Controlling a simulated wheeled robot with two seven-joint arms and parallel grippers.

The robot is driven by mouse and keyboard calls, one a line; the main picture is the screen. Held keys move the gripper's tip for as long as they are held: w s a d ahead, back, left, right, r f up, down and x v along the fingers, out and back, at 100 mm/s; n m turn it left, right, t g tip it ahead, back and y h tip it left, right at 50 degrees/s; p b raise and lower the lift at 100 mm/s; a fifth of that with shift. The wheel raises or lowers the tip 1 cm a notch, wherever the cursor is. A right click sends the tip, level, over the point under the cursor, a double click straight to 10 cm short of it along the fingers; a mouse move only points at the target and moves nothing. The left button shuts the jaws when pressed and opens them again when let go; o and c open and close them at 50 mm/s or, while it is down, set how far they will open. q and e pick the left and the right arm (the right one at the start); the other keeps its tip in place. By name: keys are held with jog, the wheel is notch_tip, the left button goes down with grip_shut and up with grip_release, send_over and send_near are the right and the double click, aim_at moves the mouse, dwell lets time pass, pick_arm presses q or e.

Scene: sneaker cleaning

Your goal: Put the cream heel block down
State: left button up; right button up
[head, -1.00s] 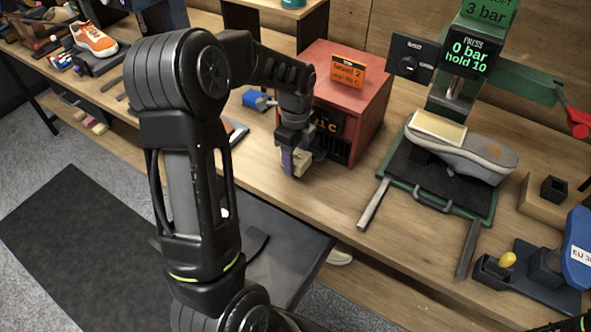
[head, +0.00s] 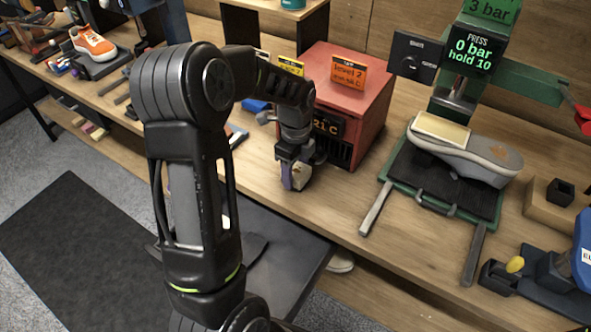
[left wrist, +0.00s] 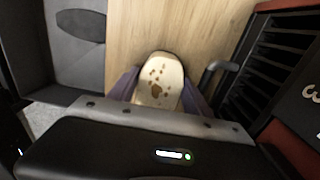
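The cream heel block (left wrist: 158,82), rounded at its far end and marked with brown spots, sits between the purple-grey fingers of my left gripper (head: 294,177). In the left wrist view the fingers press along both its sides. In the head view only a small pale part of the block shows between the fingers. The gripper points down, low over the wooden bench (head: 345,205), just in front of the red heater box (head: 362,112). I cannot tell whether the block touches the bench. My right gripper is not in view.
The heater's vented side (left wrist: 275,75) is close on the right in the wrist view. A press (head: 465,60) stands farther right, with a grey sole (head: 480,160) on its bed. A dark grey surface (head: 275,240) lies in front of the bench. Bare bench lies between gripper and press.

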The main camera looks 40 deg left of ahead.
aim_at(296, 169)
pick_arm(q)
jog(key=o, duration=0.3)
notch_tip(296, 169, up, 12)
jog(key=shift+r+b, duration=0.2)
jog(key=shift+b, duration=0.15)
dwell(0.3)
dwell(0.8)
